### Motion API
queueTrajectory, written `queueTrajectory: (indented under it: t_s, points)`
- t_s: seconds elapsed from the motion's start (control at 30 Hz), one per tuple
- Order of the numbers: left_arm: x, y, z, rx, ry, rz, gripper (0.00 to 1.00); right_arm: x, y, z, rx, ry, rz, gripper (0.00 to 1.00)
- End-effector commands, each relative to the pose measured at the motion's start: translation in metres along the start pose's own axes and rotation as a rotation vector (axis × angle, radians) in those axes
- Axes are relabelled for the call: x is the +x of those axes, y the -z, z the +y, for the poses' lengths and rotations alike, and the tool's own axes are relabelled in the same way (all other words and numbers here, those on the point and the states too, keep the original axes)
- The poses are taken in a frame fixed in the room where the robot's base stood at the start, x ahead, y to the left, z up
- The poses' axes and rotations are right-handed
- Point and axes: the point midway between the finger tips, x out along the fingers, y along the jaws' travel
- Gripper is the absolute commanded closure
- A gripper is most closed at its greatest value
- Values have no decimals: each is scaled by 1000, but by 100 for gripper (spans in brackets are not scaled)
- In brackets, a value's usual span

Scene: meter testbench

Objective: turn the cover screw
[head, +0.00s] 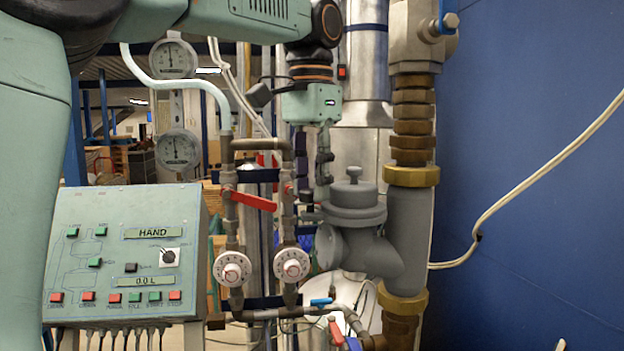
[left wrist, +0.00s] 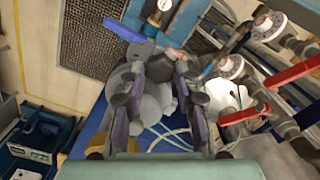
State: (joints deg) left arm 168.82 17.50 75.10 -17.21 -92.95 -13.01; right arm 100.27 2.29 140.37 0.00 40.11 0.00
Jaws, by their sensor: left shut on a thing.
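My right gripper is in neither view.
A control box (head: 125,250) stands at the left. Pipes with a red lever (head: 253,200), two white dials (head: 232,268) and two gauges (head: 178,149) are close left of the fitting. A blue wall (head: 530,180) with a white cable is at the right.

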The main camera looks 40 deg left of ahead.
Motion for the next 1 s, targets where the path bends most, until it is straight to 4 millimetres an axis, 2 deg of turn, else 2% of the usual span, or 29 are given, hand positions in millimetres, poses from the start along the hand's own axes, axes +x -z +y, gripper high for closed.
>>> queueTrajectory:
  t_s: [0.1, 0.13, 0.4, 0.77, 1.0]
  points:
    - [1, -1, 0, 1, -3, -6, 100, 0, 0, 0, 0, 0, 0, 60]
    - [1, -1, 0, 1, -3, -6, 68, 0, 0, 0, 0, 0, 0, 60]
    - [1, 0, 0, 1, -2, -3, 45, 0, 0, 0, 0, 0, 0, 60]
    - [-3, 0, 0, 1, 0, -1, 45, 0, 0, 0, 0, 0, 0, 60]
    - [-34, 0, 0, 0, 1, 1, 45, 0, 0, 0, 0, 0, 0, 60]
